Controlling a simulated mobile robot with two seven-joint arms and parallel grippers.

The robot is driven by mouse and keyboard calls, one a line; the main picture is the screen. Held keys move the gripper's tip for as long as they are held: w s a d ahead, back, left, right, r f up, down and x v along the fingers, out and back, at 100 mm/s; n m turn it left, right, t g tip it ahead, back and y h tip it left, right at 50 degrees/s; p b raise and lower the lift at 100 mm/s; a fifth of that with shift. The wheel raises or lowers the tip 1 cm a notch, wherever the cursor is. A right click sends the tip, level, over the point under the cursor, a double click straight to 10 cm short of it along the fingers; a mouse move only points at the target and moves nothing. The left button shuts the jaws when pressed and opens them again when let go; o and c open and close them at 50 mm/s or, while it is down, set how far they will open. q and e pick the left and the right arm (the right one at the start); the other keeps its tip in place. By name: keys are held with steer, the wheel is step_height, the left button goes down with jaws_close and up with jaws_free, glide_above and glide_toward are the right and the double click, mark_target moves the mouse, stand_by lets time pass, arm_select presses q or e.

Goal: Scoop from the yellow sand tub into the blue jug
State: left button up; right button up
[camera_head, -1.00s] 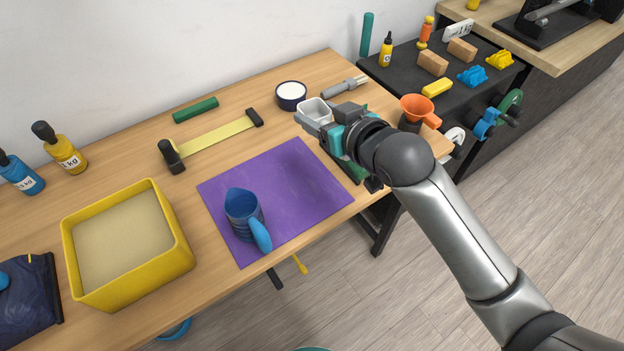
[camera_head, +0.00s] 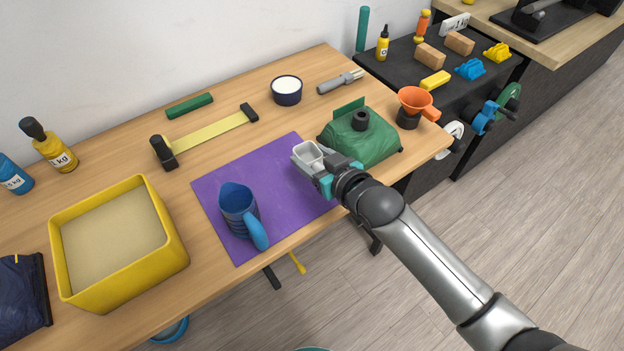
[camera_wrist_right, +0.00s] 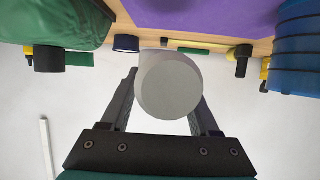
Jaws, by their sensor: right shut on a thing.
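The yellow sand tub (camera_head: 178,262) stands at the left of the table, filled with tan sand (camera_head: 112,235). The blue jug (camera_head: 236,212) stands upright on the purple mat, its light-blue handle toward the front right; part of it shows at the right of the right wrist view (camera_wrist_right: 298,50). My right gripper (camera_head: 322,172) is shut on a grey-white scoop (camera_head: 307,153), held over the right part of the mat, apart from the jug and tub. The scoop sits between the fingers in the right wrist view (camera_wrist_right: 170,85). The inside of the scoop looks pale. My left gripper is not in view.
The purple mat (camera_head: 281,205) covers the table's middle front. A green bag-like object (camera_head: 372,146) lies right of the scoop. A dark bowl with white contents (camera_head: 287,90), a yellow strip with black ends (camera_head: 208,131) and a green bar (camera_head: 190,106) lie behind. An orange funnel (camera_head: 415,101) stands right.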

steer(key=b, duration=0.1)
glide_above(312, 188)
step_height(312, 188, down, 6)
steer(key=shift+r, duration=0.15)
steer(key=shift+f, duration=0.4)
steer(key=shift+f, duration=0.1)
steer(key=shift+f, duration=0.2)
steer(key=o, duration=1.4)
